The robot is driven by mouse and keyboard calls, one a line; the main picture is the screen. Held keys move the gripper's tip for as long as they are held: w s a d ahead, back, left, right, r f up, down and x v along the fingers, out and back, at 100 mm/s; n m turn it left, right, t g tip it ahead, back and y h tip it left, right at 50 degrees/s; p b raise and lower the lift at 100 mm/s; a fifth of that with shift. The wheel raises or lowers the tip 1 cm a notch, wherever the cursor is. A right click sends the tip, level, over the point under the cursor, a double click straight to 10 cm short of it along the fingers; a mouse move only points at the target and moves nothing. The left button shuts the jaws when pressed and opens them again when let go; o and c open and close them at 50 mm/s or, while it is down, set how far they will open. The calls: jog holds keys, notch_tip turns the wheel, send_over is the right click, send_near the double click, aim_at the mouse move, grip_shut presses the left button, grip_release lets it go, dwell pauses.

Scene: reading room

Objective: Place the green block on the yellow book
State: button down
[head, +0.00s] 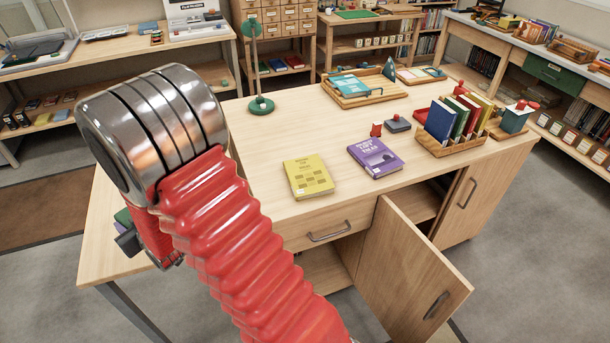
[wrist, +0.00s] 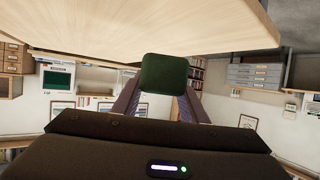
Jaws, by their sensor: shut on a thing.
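The yellow book (head: 308,176) lies flat on the wooden desk, near its front edge, in the head view. The green block (wrist: 165,75) is between the fingers of my gripper (wrist: 162,98) in the wrist view, and the jaws are shut on it. In the head view a small part of the green block (head: 123,217) shows at the left, beside my red arm sleeve, which hides most of my gripper. The block is well to the left of the yellow book and apart from it.
A purple book (head: 375,156) lies right of the yellow one. A wooden book rack (head: 450,149), a tray (head: 362,97) and a green stand (head: 261,105) are on the desk (head: 290,128). A cabinet door (head: 405,280) hangs open at the front.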

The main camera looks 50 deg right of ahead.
jog(key=d+r+m+h, duration=0.2)
jog(key=d, duration=1.3)
notch_tip(320, 180, up, 5)
jog(key=m+g+h, duration=0.2)
jog(key=m+h, duration=0.2)
jog(key=h, duration=0.1)
send_over(307, 174)
jog(key=shift+f, duration=0.15)
jog(key=shift+f, duration=0.15)
jog(key=shift+f, duration=2.8)
jog(key=shift+f, duration=2.1)
